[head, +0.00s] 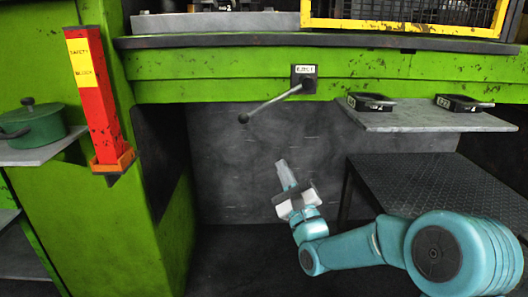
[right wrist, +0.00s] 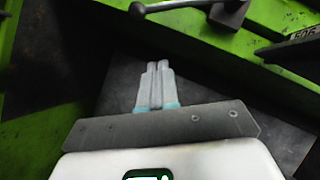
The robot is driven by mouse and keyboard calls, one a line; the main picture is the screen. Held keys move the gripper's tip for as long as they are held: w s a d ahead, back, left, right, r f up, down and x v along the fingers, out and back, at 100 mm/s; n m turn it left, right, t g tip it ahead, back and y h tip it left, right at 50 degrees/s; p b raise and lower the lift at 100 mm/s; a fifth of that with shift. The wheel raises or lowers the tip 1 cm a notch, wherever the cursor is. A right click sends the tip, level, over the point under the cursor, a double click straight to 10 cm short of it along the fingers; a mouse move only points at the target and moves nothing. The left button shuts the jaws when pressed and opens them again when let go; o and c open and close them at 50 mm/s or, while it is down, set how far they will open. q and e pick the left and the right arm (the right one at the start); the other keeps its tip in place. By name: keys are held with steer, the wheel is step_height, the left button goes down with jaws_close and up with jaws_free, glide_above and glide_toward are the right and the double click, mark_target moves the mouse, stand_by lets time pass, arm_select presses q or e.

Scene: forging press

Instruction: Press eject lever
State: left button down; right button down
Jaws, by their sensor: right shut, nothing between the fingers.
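The eject lever (head: 272,106) is a grey rod with a dark ball at its lower left end. It runs from a small dark labelled mount (head: 304,78) on the green press beam and slopes down to the left. My right gripper (head: 286,172) is shut and empty, below the lever and apart from it, pointing up. In the right wrist view the shut fingers (right wrist: 158,68) point toward the lever (right wrist: 180,5), whose ball end and mount show at the top edge. My left gripper is not in view.
A red safety block (head: 90,95) stands at the left, beside a green pot (head: 32,124) on a shelf. A grey shelf (head: 425,118) with two dark pedal-like boxes (head: 370,102) juts out at the right. A dark grated platform (head: 440,185) lies below it.

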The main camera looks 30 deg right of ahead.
mark_target(274, 100)
steer(key=shift+s+d+r, duration=0.1)
steer(key=shift+s+r, duration=0.05)
steer(key=shift+r, duration=0.15)
steer(key=w+r, duration=0.8)
steer(key=w, duration=0.2)
steer(key=shift+d, duration=0.35)
steer(key=shift+w+a+r+m, duration=0.15)
steer(key=shift+w+m, duration=0.1)
steer(key=shift+m, duration=0.15)
